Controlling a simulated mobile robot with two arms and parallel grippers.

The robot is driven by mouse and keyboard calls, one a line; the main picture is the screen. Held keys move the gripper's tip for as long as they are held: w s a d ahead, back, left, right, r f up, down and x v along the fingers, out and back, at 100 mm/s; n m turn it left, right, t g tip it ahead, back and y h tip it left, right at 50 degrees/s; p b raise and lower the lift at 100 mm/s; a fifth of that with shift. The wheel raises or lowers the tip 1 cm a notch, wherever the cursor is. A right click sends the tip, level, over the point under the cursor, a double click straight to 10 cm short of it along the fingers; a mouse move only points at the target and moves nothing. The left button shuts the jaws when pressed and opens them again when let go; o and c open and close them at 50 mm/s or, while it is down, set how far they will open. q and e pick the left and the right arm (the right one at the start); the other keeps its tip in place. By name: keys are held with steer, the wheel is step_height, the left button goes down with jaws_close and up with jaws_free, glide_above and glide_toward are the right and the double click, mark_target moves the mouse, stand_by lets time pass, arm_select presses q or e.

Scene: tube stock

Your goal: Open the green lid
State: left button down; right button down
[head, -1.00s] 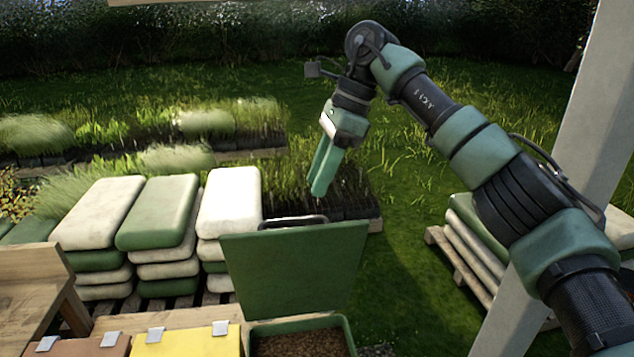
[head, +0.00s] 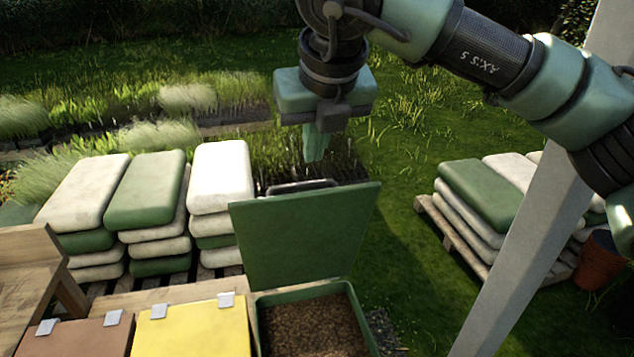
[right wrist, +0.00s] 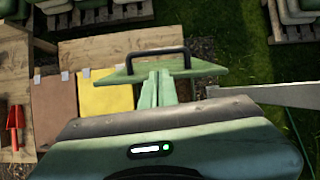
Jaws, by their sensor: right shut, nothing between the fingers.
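The green lid (head: 303,238) stands raised, roughly upright, on the green bin (head: 262,325) in the head view, with the bin's mouth uncovered. Its dark handle (head: 302,187) is at the top edge. The handle also shows in the right wrist view (right wrist: 131,64), with the lid seen nearly edge-on (right wrist: 205,68). My right gripper (head: 314,158) points down above the lid's top edge, shut and empty. In the right wrist view its fingertips (right wrist: 157,76) overlap the lid's edge near the handle; I cannot tell whether they touch. My left gripper is out of view.
Brown granules (head: 312,325) fill the bin. A yellow lid (head: 193,330) and a brown lid (head: 92,338) lie shut to its left. Stacked bags (head: 145,195) stand behind. A pale post (head: 540,215) slants at the right, before another bag pallet (head: 450,225). Grass lies between.

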steer(key=shift+m, duration=0.3)
steer(key=p+x, duration=0.4)
steer(key=x, duration=0.5)
steer(key=shift+f, duration=0.2)
steer(key=shift+w+f, duration=0.15)
steer(key=shift+f, duration=0.15)
steer(key=w+a, duration=0.2)
steer(key=w, duration=1)
steer(key=shift+a+r, duration=0.2)
steer(key=shift+r, duration=0.2)
steer(key=shift+r, duration=0.1)
